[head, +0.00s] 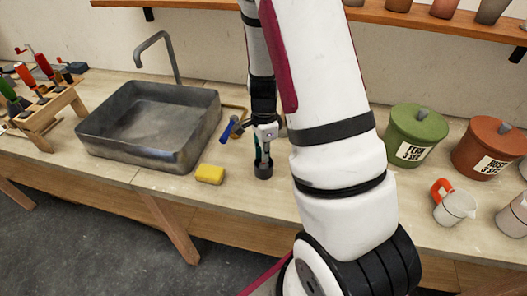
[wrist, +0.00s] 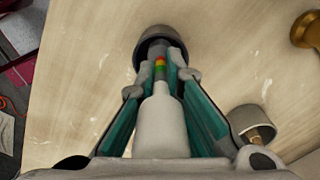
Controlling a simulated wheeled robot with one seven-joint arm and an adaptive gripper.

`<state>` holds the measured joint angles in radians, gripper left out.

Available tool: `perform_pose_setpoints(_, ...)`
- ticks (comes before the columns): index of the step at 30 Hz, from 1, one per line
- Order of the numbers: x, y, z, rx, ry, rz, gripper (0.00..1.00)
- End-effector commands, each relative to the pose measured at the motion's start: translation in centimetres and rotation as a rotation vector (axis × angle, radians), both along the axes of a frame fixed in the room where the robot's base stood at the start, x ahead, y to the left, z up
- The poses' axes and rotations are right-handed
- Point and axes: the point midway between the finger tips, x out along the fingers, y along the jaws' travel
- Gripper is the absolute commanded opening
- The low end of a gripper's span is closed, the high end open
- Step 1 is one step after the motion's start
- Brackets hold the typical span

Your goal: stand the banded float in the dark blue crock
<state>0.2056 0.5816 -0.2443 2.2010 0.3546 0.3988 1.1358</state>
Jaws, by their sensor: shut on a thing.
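My gripper (wrist: 162,75) is shut on the banded float (wrist: 160,125), between its teal-lined fingers. The float has a pale, wide body and a thin stem with red, yellow and green bands. A dark, round crock (wrist: 153,34) lies beyond the fingertips in the wrist view, in line with the stem. The fingers partly hide its mouth, and I cannot tell whether the stem's end is inside or above it. In the head view my gripper (head: 264,145) points down at the dark crock (head: 264,171) on the counter; the float is mostly hidden there.
A grey sink (head: 150,120) and a yellow sponge (head: 210,174) are to the left. A blue-handled tool (head: 228,128) lies behind. A grey cup (wrist: 250,118) and a brass piece (wrist: 308,30) are right in the wrist view.

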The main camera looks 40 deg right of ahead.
Motion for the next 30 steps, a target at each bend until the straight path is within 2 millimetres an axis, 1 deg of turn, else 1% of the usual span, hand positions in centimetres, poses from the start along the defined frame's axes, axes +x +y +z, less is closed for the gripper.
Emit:
perform_pose_setpoints(4, 0.0, 0.0, -0.3, 0.000, 0.001, 0.000, 0.00)
perform_pose_setpoints(5, 0.0, 0.0, -0.3, 0.000, 0.001, 0.000, 0.13)
perform_pose_setpoints(6, 0.0, 0.0, -0.3, 0.000, 0.001, 0.000, 0.22)
perform_pose_setpoints(7, 0.0, 0.0, -0.3, 0.000, 0.001, 0.000, 0.29)
perform_pose_setpoints(8, 0.0, 0.0, -0.3, 0.000, 0.001, 0.000, 0.32)
perform_pose_setpoints(17, 0.0, 0.0, -0.2, 0.000, 0.000, 0.001, 0.32)
perform_pose_setpoints(20, 0.1, 0.0, 0.4, -0.001, -0.002, 0.002, 0.32)
perform_pose_setpoints(23, 0.1, 0.0, 1.7, -0.002, -0.004, 0.003, 0.32)
perform_pose_setpoints(30, 0.1, 0.0, 6.5, -0.001, -0.005, 0.004, 0.32)
